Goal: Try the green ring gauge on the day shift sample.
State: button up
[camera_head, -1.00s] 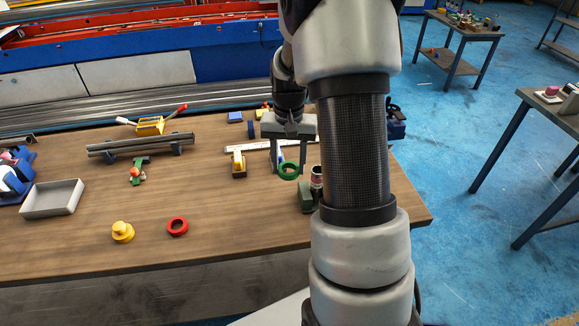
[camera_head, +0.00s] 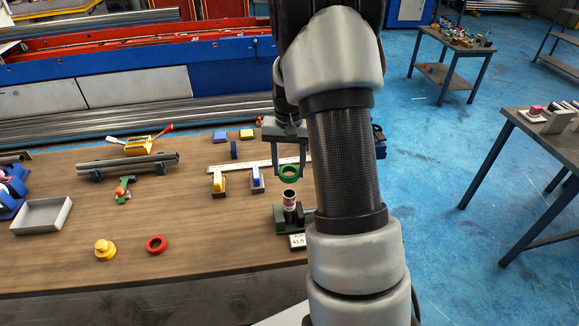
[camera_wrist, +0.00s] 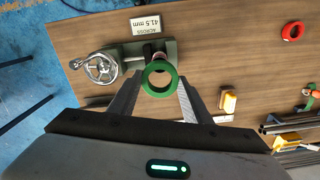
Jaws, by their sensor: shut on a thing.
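My gripper (camera_head: 289,165) is shut on the green ring gauge (camera_head: 288,173). The ring also shows between the fingertips in the wrist view (camera_wrist: 160,79), with its hole facing the camera. A short upright tube sample (camera_head: 289,198) with a pinkish band stands in a dark green vise (camera_head: 293,218). In the head view the ring appears just behind and above the tube's open top, apart from it. In the wrist view the ring hides most of the tube. I cannot tell whether this is the day shift sample.
A sign (camera_wrist: 152,24) reading "ACROSS 41.5 mm" lies by the vise, whose handwheel (camera_wrist: 101,68) sticks out. A yellow-marked block (camera_head: 218,183) and blue-marked block (camera_head: 257,181) stand left of the vise.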

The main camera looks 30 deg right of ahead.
aim_at(289, 181)
jog(key=shift+f+b, duration=2)
jog(key=shift+f, duration=0.8)
jog(key=shift+f+b, duration=1.2)
jog(key=shift+f, duration=0.5)
jog(key=shift+r, duration=0.1)
notch_tip(289, 181, up, 7)
jog(key=p, duration=0.4)
jog(key=shift+p, duration=0.3)
jog(key=shift+f, duration=0.2)
